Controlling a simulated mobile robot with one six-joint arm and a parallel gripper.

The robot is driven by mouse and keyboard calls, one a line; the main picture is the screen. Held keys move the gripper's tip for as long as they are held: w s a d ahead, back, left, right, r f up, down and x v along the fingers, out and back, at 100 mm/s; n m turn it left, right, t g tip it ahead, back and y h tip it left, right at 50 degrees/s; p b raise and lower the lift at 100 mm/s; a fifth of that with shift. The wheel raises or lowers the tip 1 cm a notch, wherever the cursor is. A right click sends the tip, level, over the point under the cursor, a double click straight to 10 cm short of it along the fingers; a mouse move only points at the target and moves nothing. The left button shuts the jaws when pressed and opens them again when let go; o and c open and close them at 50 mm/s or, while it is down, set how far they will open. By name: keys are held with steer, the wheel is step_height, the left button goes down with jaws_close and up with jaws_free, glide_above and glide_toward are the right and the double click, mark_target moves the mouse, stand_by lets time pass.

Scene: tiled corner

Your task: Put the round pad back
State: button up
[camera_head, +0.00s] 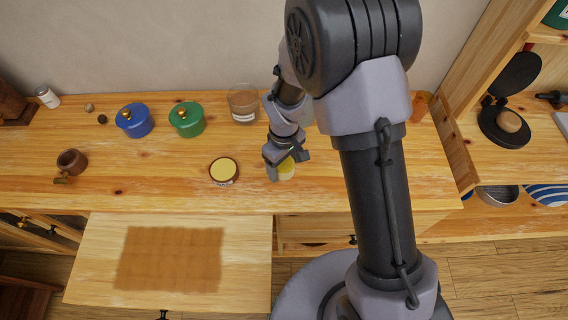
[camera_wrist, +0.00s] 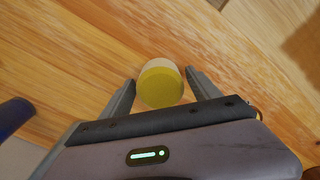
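A short round piece (camera_head: 287,171), yellow on top with a paler side, sits on the wooden counter; it looks like the round pad. In the wrist view the round piece (camera_wrist: 161,84) lies between my fingertips, with a narrow gap on each side. My gripper (camera_head: 279,168) is open around it, low over the counter; it also shows in the wrist view (camera_wrist: 161,76). The gripper partly hides the round piece in the head view.
A blue pot (camera_head: 135,121), a green pot (camera_head: 187,120) and a glass jar (camera_head: 243,104) stand along the back. A brown mug (camera_head: 71,162) is at left.

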step_height(320, 180, up, 13)
steer(key=p, duration=0.4)
step_height(320, 180, up, 11)
steer(key=m+t+y, duration=0.1)
steer(key=m+t, duration=0.1)
steer(key=m, duration=0.3)
glide_above(284, 162)
steer(key=s+d, duration=0.3)
steer(key=d, duration=0.1)
steer(key=s+d+r+m+t+y, duration=0.1)
steer(key=s+d+r+m+t, duration=0.2)
steer(key=s+r+m, duration=0.5)
steer(key=s+d+r, duration=0.1)
steer(key=s+r, duration=0.1)
steer(key=s, duration=0.4)
steer(key=shift+d+t, duration=0.2)
steer(key=shift+t, duration=0.2)
steer(key=shift+s, duration=0.15)
